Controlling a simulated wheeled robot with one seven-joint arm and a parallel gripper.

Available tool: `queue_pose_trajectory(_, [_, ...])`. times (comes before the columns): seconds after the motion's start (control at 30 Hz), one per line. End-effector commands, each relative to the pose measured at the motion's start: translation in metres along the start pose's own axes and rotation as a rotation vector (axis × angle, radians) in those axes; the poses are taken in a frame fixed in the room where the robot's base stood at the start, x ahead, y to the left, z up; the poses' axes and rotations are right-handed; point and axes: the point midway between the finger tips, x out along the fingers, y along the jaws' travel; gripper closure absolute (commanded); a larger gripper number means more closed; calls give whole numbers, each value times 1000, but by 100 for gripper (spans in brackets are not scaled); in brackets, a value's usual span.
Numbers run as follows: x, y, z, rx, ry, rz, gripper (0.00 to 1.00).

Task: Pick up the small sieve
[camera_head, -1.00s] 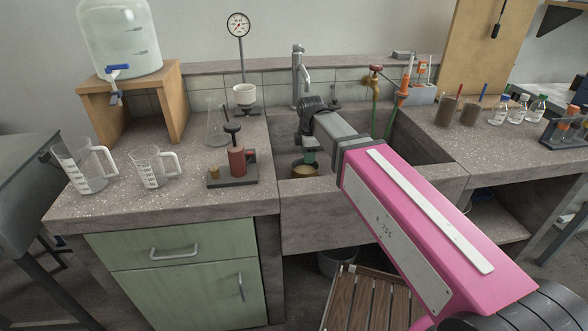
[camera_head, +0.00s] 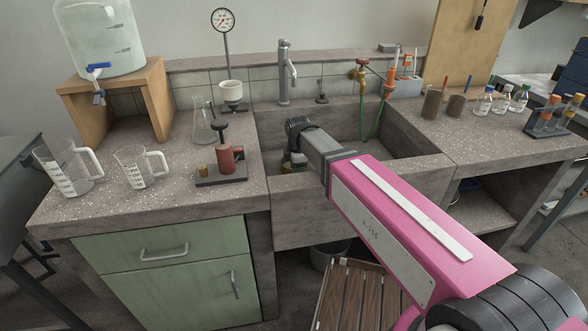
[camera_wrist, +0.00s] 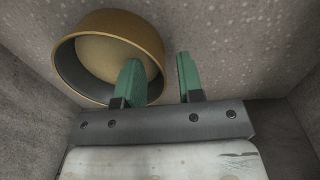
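The small sieve (camera_wrist: 148,42), a round brass-coloured ring with a dark inner wall, lies on the grey stone floor of the sink in the wrist view. My gripper (camera_wrist: 160,72) is open, its two green fingers apart. The left finger overlaps the sieve's inside, the right finger is outside it, and the sieve's right wall lies between them. I cannot tell how deep the fingertips reach. In the head view my gripper (camera_head: 291,163) is down in the left part of the sink, and the sieve is hidden there.
The stone sink (camera_head: 412,168) has walls close around my gripper. A tap (camera_head: 284,75) stands behind it. A red device on a dark base (camera_head: 222,176) and measuring jugs (camera_head: 140,168) stand on the left counter. Brown jars (camera_head: 433,103) and bottles stand on the right counter.

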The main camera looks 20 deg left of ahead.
Motion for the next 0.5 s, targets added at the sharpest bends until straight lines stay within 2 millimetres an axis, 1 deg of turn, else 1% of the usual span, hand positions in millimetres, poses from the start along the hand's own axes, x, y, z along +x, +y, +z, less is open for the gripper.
queue_pose_trajectory(0.03, [8,0,0,0,0,-2,65])
queue_pose_trajectory(0.13, [16,0,0,0,0,-1,65])
queue_pose_trajectory(0.37, [18,0,0,0,0,0,65])
queue_pose_trajectory(0.4, [18,0,0,0,0,0,72])
queue_pose_trajectory(0.5, [18,0,0,0,0,0,100])
